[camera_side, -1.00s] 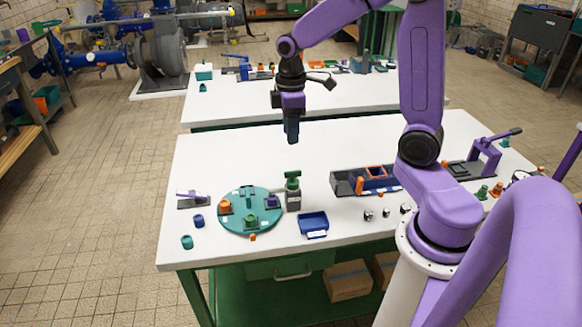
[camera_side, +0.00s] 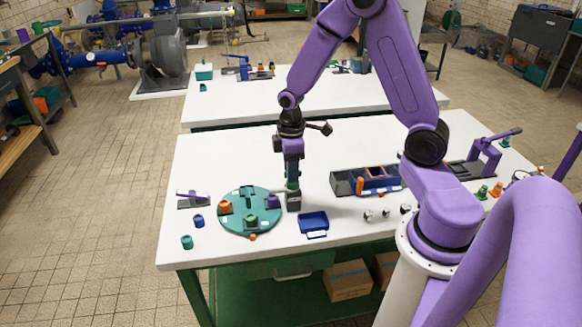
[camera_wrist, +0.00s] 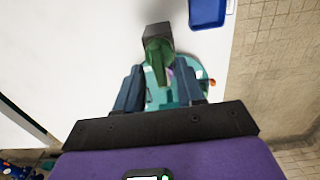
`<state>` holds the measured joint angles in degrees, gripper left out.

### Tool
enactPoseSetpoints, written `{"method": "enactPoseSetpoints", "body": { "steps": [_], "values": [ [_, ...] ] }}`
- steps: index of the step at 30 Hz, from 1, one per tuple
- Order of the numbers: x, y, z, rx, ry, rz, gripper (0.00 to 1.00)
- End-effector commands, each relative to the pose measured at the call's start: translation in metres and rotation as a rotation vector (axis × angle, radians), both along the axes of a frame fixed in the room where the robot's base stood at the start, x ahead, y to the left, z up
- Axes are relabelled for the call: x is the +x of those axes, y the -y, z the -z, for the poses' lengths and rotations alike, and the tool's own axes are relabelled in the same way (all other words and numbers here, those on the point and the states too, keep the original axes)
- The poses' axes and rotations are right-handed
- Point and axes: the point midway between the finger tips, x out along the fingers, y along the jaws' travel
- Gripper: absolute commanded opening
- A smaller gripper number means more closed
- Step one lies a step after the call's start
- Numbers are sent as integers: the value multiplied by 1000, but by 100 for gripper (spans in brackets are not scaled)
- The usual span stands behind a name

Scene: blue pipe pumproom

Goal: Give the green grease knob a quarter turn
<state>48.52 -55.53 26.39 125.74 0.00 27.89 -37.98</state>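The green grease knob (camera_side: 293,186) sits upright on a dark grey block (camera_side: 293,202) beside the round teal plate. My gripper (camera_side: 292,174) points straight down over the knob, and its fingers hide much of it in the side view. In the wrist view the green knob (camera_wrist: 158,52) shows between and beyond the two dark blue fingers of my gripper (camera_wrist: 160,70). The fingers are apart, with gaps on both sides of the knob. I cannot tell whether either finger touches it.
The teal round plate (camera_side: 237,227) with several small coloured parts stands just left of the block. A blue tray (camera_side: 313,222) lies close on the right. A dark holder (camera_side: 343,183) with coloured parts is further right. The white tabletop behind is clear.

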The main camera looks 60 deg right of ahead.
Motion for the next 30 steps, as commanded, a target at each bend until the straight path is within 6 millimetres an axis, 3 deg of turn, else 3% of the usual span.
{"method": "enactPoseSetpoints", "body": {
  "steps": [4,7,8,20,30],
  "values": [
    [0,0,0,0,0,0,38],
    [0,0,0,0,0,0,6],
    [0,0,0,0,0,0,0],
    [0,0,-1,0,0,37,0],
    [1,0,-1,1,1,261,0]
  ]
}}
